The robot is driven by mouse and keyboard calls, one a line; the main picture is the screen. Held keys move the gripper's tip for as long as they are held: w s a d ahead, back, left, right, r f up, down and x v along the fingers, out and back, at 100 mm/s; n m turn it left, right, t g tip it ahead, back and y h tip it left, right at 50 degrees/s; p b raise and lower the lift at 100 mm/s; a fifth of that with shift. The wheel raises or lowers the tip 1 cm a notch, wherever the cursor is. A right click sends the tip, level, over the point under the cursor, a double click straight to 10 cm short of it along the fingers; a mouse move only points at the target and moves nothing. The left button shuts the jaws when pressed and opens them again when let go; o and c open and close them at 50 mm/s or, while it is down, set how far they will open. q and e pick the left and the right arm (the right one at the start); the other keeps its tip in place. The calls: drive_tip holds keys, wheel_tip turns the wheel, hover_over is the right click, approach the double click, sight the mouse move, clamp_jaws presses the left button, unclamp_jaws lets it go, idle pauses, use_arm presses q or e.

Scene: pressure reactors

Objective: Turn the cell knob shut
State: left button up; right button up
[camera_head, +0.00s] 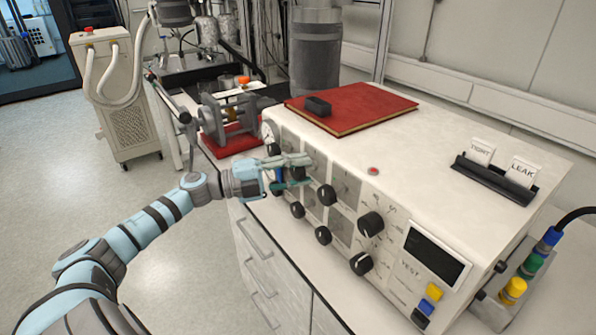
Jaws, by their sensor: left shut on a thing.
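A white control box has a front panel with several round black knobs, among them an upper one (326,194), a larger one (371,224) and a lower one (297,209). Their labels are too small to read, so I cannot tell which is the cell knob. My left gripper (301,172) reaches in from the left at the upper row. Its fingers are shut around a black knob (299,173), which they partly hide. My right gripper is not in view.
On the box top (430,160) lie a red book (375,103) with a small black block (317,106), a red button (373,171) and a black holder with TIGHT and LEAK cards (521,172). A dark display (436,254) and colored buttons sit right. Drawers (262,260) are below.

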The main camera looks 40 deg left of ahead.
sight(294, 174)
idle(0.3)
use_arm(q)
drive_tip(key=o, duration=1.2)
drive_tip(key=v, duration=0.7)
drive_tip(key=shift+d+f, duration=0.1)
drive_tip(key=shift+f, duration=0.05)
drive_tip(key=shift+s+a, duration=0.2)
drive_tip(key=shift+a, duration=0.05)
